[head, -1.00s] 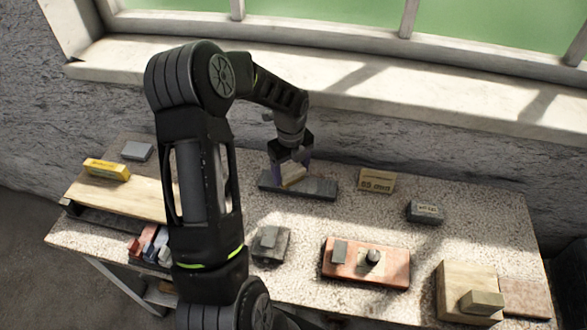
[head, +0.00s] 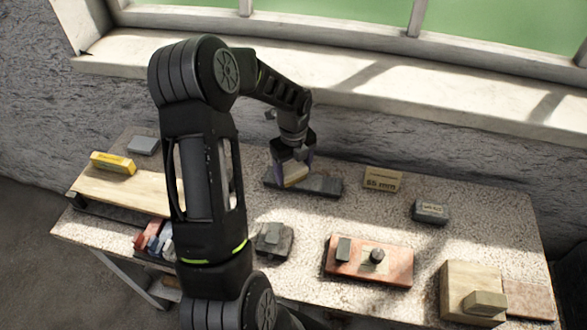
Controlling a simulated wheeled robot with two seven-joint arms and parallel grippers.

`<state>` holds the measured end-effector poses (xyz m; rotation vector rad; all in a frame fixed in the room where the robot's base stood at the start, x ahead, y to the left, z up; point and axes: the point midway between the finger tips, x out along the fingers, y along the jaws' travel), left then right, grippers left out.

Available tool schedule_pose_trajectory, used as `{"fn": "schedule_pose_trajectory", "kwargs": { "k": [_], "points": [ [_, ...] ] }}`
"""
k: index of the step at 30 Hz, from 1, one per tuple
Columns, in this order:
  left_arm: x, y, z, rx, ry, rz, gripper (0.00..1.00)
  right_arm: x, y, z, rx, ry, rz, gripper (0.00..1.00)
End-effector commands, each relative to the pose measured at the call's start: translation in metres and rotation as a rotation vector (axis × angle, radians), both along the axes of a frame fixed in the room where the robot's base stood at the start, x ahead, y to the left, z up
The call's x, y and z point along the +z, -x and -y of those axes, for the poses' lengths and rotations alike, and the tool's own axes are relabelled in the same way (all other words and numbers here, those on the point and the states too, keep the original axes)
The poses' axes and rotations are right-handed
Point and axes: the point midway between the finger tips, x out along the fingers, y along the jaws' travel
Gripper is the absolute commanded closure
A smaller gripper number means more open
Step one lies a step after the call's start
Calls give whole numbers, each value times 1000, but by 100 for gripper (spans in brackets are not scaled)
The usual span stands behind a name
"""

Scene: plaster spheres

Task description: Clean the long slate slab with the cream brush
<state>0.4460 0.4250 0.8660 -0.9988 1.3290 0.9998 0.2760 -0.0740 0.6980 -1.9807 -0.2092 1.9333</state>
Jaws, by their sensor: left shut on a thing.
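The long slate slab (head: 325,187) lies dark and flat towards the back of the table. My left gripper (head: 292,164) points down over the slab's left part. It is shut on the cream brush (head: 295,174), a small pale block. The brush is at the slab's top face; I cannot tell whether it touches. The fingers hide part of the brush, and the brush hides the slab's left middle. My right gripper is not in view.
A box marked 55 mm (head: 382,179) and a grey block (head: 430,211) stand right of the slab. In front are a dark stone (head: 284,243), a reddish slab (head: 345,270) with small things on it, and a wooden block (head: 460,278). A yellow box (head: 113,162) lies on a board (head: 120,190) at left.

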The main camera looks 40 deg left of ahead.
Motion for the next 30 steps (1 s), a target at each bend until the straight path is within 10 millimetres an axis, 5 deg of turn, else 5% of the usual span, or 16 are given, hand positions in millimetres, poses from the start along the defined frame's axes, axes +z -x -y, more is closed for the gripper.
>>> {"fn": "schedule_pose_trajectory", "kwargs": {
  "k": [30],
  "points": [
    [0, -36, 11, -1, 0, 0, 60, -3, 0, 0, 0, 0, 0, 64]
  ]
}}
